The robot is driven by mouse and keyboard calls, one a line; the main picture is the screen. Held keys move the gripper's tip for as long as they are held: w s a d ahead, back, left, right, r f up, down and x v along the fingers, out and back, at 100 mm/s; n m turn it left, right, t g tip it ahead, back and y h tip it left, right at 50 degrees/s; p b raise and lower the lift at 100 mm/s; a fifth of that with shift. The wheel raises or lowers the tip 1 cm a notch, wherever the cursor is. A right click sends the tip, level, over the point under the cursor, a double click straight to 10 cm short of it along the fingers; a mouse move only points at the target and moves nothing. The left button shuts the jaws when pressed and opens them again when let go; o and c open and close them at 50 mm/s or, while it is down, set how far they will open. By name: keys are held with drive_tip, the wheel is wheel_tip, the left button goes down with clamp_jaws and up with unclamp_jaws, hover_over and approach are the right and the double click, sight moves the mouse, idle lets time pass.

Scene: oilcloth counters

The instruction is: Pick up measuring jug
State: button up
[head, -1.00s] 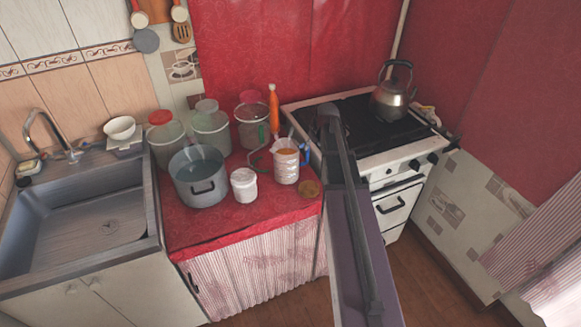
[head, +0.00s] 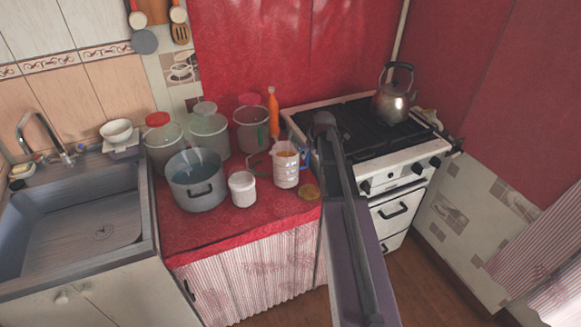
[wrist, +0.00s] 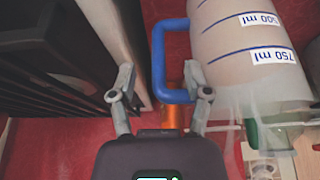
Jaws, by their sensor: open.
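The measuring jug (head: 286,168) is whitish and translucent with blue marks and a blue handle. It stands upright on the red counter, near the right edge. In the wrist view the jug (wrist: 238,40) fills the upper right, with its blue handle (wrist: 158,60) pointing left. My gripper (wrist: 158,76) is open and empty. Its two fingers appear on either side of the handle's upright bar; whether the bar is fully between them in depth I cannot tell. In the head view my arm comes up from the lower right, and the fingers are hidden.
A white tub (head: 242,189) and a grey pot (head: 196,181) stand left of the jug. Lidded containers and an orange bottle (head: 273,112) stand behind. The stove (head: 352,135) with a kettle (head: 393,100) is to the right.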

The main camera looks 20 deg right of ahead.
sight(308, 158)
drive_tip(key=shift+f, duration=0.1)
drive_tip(key=shift+w+b+x, duration=0.2)
drive_tip(key=shift+b+x, duration=2.15)
drive_tip(key=shift+x, duration=0.2)
clamp_jaws()
